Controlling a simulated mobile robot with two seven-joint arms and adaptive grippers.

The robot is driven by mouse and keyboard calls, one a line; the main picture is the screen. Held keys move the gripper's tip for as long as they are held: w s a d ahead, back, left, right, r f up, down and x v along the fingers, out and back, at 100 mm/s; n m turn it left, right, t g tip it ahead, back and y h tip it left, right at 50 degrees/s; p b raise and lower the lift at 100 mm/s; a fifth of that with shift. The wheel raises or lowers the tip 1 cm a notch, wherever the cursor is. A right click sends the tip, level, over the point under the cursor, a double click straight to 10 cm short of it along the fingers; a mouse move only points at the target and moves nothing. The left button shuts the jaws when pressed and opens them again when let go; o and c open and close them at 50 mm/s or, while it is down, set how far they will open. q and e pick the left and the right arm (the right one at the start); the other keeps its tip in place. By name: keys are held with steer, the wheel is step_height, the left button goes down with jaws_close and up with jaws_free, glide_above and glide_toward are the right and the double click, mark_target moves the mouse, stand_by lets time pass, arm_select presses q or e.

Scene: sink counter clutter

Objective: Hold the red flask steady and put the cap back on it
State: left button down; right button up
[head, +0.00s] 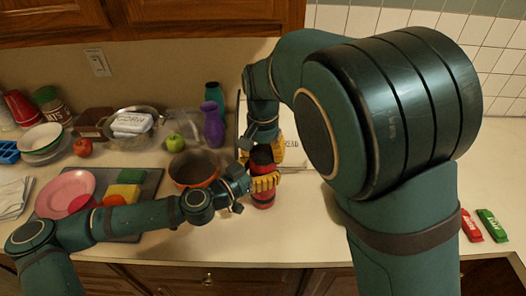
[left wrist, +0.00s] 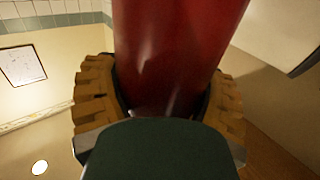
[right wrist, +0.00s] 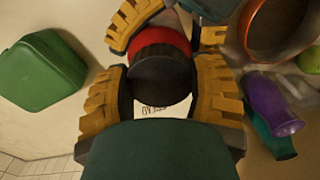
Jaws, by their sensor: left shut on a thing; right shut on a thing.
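The red flask (head: 263,197) stands upright on the counter in the middle of the head view. My left gripper (head: 264,183) is shut around its body, and the left wrist view shows the red body (left wrist: 170,50) between the yellow fingers. My right gripper (head: 264,152) is shut on the dark cap (right wrist: 160,77) directly above the flask. In the right wrist view the cap is between the fingers and covers most of the flask's top, with red (right wrist: 163,40) showing behind it. I cannot tell whether the cap is seated or slightly apart.
An orange-rimmed pan (head: 194,170) stands just left of the flask, with a purple vase (head: 213,128) behind it. A green box-like thing (right wrist: 40,75) shows in the right wrist view. Two small packets (head: 481,225) lie far right. The counter front is mostly clear.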

steer(key=shift+m, duration=0.5)
steer(key=o, duration=1.4)
steer(key=shift+r, duration=0.1)
step_height(320, 180, up, 12)
steer(key=shift+f, duration=0.1)
arm_select(q)
jaws_free()
